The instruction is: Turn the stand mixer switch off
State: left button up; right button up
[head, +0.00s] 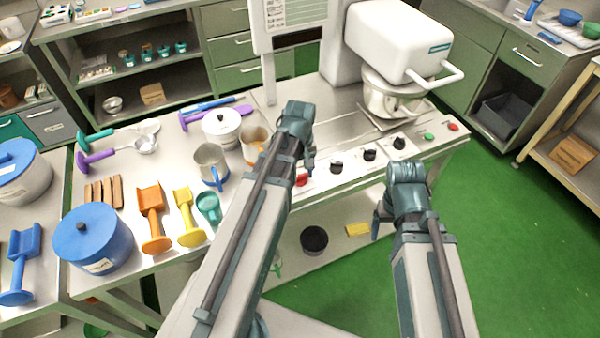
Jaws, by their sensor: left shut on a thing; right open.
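The white stand mixer (400,40) stands at the back right of the steel counter, with its steel bowl (385,95) under the head. Along the counter's front edge are black knobs, one on a pale plate (399,142), others to its left (369,154) (336,167). A red control (301,180) shows at the left of this row. Which one is the mixer switch, and its setting, I cannot tell. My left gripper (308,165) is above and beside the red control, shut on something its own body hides. My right gripper (378,215) is open and empty in front of the counter.
A green button (428,137) and a red button (452,126) sit at the counter's right end. A steel jug (212,165), a white lidded pot (221,127) and colored scoops (185,215) crowd the left. Green floor (490,240) is clear at right.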

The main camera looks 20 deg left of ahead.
aim_at(300, 175)
pick_arm(q)
jog(key=shift+n, duration=0.4)
jog(key=o, duration=1.4)
notch_tip(300, 175, up, 14)
jog(key=p, duration=1.4)
jog(key=shift+f, duration=0.1)
jog(key=shift+f, duration=0.1)
notch_tip(300, 175, down, 13)
jog(key=b, duration=1.3)
jog(key=shift+f+b, duration=0.15)
jog(key=shift+b, duration=0.2)
